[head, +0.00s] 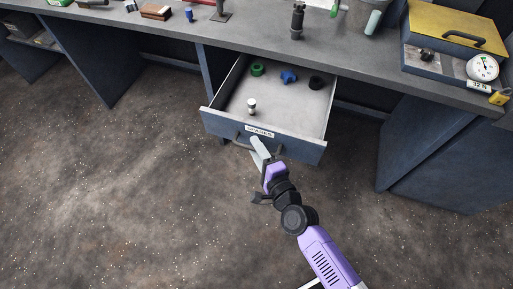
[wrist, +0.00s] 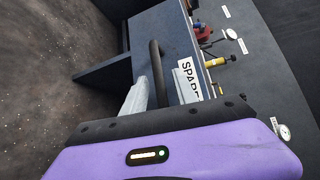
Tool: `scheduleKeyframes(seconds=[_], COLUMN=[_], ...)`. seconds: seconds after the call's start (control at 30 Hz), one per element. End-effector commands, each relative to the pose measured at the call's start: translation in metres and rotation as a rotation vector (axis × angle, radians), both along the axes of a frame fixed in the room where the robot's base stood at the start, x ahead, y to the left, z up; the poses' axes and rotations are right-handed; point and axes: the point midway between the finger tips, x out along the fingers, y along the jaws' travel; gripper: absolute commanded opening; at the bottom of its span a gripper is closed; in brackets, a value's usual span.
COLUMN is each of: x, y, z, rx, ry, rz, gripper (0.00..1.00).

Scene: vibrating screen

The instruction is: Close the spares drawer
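The spares drawer (head: 308,148) stands pulled out from under the bench, with its blue-grey front facing me and a white SPARES label. It holds a green ring, a blue knob-like part, a black ring and a small white-and-dark part. Its dark bar handle (wrist: 156,70) shows in the wrist view, and the label (wrist: 188,80) is beside it. My gripper (head: 256,142) is at the drawer front, by the handle.
The grey bench top (head: 340,62) carries a yellow-lidded box (head: 455,25), a dial gauge (head: 482,68), a bucket and several tools. Blue-grey bench panels (head: 425,150) stand right of the drawer. The speckled floor (head: 120,190) is clear in front.

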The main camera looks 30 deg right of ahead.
Motion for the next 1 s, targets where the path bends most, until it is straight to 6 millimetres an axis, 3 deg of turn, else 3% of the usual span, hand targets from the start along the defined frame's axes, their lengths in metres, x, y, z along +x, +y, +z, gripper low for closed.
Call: scheduleKeyframes(seconds=[0.03,0.2,1.0], x=[-0.0001,-0.0003,-0.0007], y=[0.0,0.0,0.0002], z=[0.0,0.0,-0.0004], rx=[0.0,0.0,0.0], ry=[0.0,0.0,0.001], rz=[0.0,0.0,0.0], gripper=[0.32,0.0,0.0])
